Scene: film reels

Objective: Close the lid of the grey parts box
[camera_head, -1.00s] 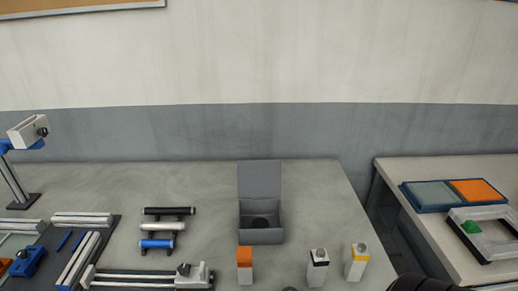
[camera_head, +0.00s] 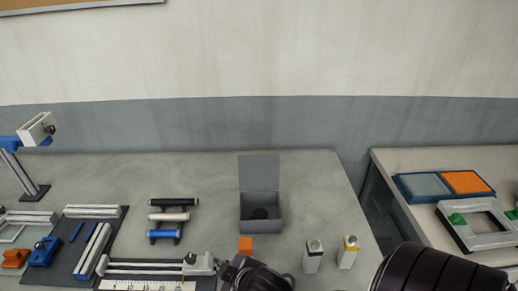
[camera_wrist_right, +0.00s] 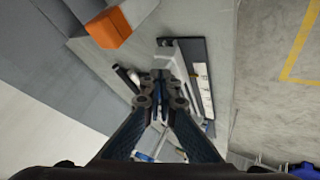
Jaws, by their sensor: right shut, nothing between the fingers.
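The grey parts box (camera_head: 261,226) stands on the table with its lid (camera_head: 259,172) raised upright at the back. A round dark thing lies inside it. My right gripper (camera_wrist_right: 160,85) is shut and empty in the right wrist view, with the orange-topped block (camera_wrist_right: 108,28) near the upper left. In the head view part of my right arm's end (camera_head: 255,276) shows at the bottom, in front of the box and just right of the orange block top (camera_head: 246,244). Its fingertips cannot be made out there. My left gripper is in neither view.
Two white blocks, one black-topped (camera_head: 313,257) and one yellow-topped (camera_head: 348,252), stand right of the box. A rack of rollers (camera_head: 173,217) and a rail fixture (camera_head: 155,268) lie to the left. A second table (camera_head: 400,160) with a blue tray stands at the right.

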